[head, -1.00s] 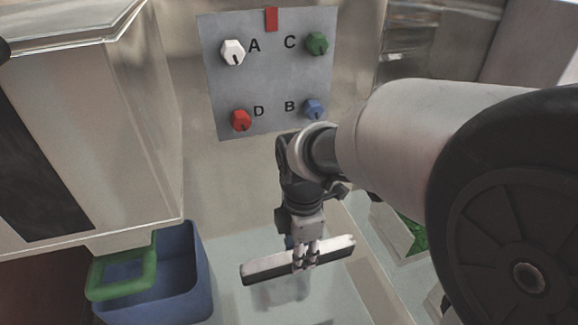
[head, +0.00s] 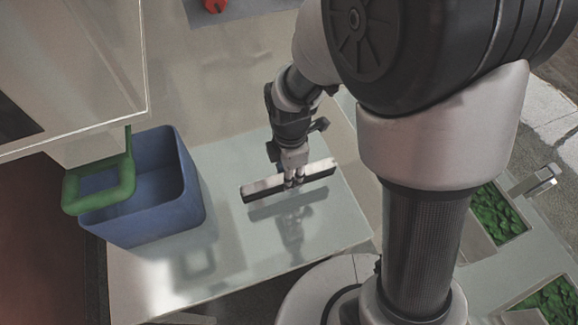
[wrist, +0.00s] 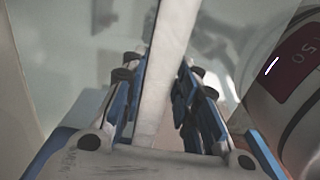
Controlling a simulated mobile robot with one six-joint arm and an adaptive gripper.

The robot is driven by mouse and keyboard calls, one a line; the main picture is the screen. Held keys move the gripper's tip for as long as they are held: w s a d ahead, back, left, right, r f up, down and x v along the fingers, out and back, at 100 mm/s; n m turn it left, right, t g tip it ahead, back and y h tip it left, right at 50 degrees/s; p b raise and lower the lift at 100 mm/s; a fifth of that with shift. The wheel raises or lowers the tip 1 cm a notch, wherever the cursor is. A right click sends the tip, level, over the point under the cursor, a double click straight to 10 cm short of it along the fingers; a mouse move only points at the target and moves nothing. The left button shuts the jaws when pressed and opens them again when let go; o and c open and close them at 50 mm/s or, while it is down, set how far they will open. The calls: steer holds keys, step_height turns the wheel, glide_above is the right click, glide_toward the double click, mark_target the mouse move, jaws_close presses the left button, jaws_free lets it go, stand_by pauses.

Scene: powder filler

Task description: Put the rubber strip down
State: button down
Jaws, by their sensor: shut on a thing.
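The rubber strip (head: 262,185) is a long bar with a pale top and a dark side. My gripper (head: 292,178) is shut on it near its middle in the head view. The strip lies level over the pale table (head: 330,222), and a shadow shows on the surface just below it, so it seems held a little above; the exact gap is hard to tell. In the wrist view the strip (wrist: 164,62) runs lengthwise between the blue-and-black fingers of my gripper (wrist: 158,98).
A blue bin (head: 150,222) stands left of the strip, with a green frame (head: 127,180) at its side. Free table lies in front of the strip. A panel with a red knob (head: 214,5) is at the back. Trays with green contents (head: 497,212) are at the right.

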step_height(320, 180, down, 4)
steer(key=shift+f+b, duration=0.25)
steer(key=shift+b, duration=0.4)
steer(key=shift+r, duration=0.1)
steer(key=c, duration=1.7)
jaws_free()
steer(key=shift+f, duration=0.2)
steer(key=o, duration=0.5)
steer(key=shift+c, duration=0.2)
steer(key=shift+r, duration=0.1)
